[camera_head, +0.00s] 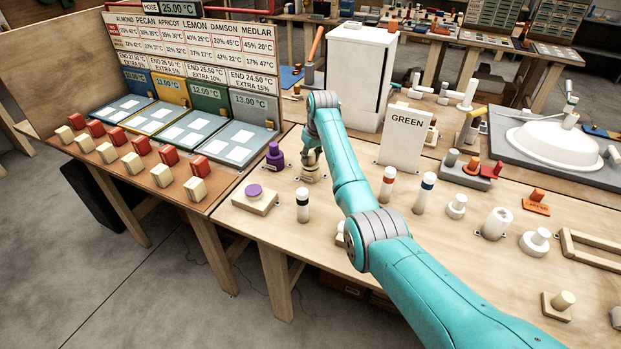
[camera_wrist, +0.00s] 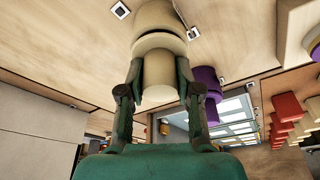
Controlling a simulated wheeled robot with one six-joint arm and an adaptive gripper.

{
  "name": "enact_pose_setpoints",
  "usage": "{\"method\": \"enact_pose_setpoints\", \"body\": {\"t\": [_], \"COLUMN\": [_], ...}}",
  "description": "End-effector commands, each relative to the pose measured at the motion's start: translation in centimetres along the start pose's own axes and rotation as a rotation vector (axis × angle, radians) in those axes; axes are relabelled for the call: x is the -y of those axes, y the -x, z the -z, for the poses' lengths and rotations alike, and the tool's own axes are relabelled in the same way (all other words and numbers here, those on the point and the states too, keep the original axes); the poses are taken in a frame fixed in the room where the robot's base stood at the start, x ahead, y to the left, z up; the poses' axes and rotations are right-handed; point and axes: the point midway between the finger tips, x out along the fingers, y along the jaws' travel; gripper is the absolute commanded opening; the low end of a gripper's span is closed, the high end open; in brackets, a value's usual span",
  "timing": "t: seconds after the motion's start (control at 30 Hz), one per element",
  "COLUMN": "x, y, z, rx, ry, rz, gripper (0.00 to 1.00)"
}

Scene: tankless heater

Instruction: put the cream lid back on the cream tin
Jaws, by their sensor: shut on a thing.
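The cream tin (camera_head: 310,176) stands on the wooden bench under my gripper (camera_head: 310,160) in the head view, partly hidden by the arm. In the wrist view my gripper (camera_wrist: 160,85) is shut on the knob of the cream lid (camera_wrist: 160,76), one finger on each side. The lid's wide disc lies in line with the cream tin (camera_wrist: 155,14). A dark line shows between disc and tin; I cannot tell whether they touch.
A purple tin (camera_head: 275,156) stands close left of the cream tin, and a block with a purple disc (camera_head: 255,196) is nearer the front edge. A black-banded white cylinder (camera_head: 302,204) stands in front. The GREEN sign (camera_head: 405,137) and white cabinet (camera_head: 358,75) stand behind.

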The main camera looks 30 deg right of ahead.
Motion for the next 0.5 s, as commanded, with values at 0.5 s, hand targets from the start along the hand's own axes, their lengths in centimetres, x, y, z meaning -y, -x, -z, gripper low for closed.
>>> {"method": "enact_pose_setpoints", "body": {"t": [0.5], "x": [0.00], "y": [-0.51], "z": [-0.15], "rx": [0.000], "ry": [0.000], "rz": [0.000], "gripper": [0.00]}}
